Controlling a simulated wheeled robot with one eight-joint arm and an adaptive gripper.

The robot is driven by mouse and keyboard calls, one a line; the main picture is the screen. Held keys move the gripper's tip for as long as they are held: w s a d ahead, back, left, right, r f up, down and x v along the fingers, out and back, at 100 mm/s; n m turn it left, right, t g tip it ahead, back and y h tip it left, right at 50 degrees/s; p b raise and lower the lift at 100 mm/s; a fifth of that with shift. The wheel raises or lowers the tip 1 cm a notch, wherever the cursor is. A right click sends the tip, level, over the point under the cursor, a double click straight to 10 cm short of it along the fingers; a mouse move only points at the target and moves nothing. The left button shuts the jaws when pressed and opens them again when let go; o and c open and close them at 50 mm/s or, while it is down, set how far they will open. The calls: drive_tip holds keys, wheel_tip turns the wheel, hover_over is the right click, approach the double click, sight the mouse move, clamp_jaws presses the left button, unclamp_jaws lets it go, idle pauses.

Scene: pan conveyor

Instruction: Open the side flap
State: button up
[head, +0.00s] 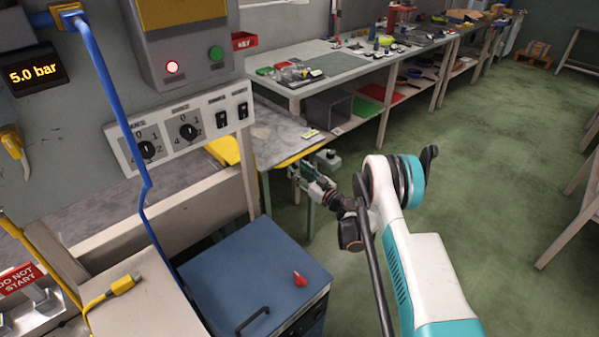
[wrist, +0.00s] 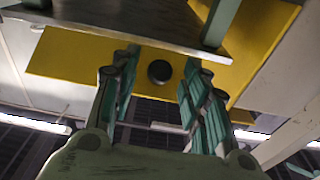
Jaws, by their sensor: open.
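A yellow panel (wrist: 75,58) with a round black knob (wrist: 159,71) spans the upper wrist view, and I take it for the side flap. In the head view, yellow shows along the edge of the grey table (head: 282,138) and as a yellow piece (head: 224,150) left of it. My gripper (wrist: 160,88) is open, its green fingers on either side of the knob in the picture. Whether they touch it I cannot tell. In the head view my gripper (head: 297,172) is small, beside the table's yellow edge; its fingertips are partly hard to make out.
A blue cabinet (head: 245,272) with a red knob stands in front. A control panel (head: 187,128) with switches hangs above left, with a blue hose (head: 140,165). A long workbench (head: 345,62) with tools runs behind. Green floor (head: 480,190) is clear on the right.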

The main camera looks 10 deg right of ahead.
drive_tip(key=v, duration=0.7)
drive_tip(key=shift+s+d, duration=0.1)
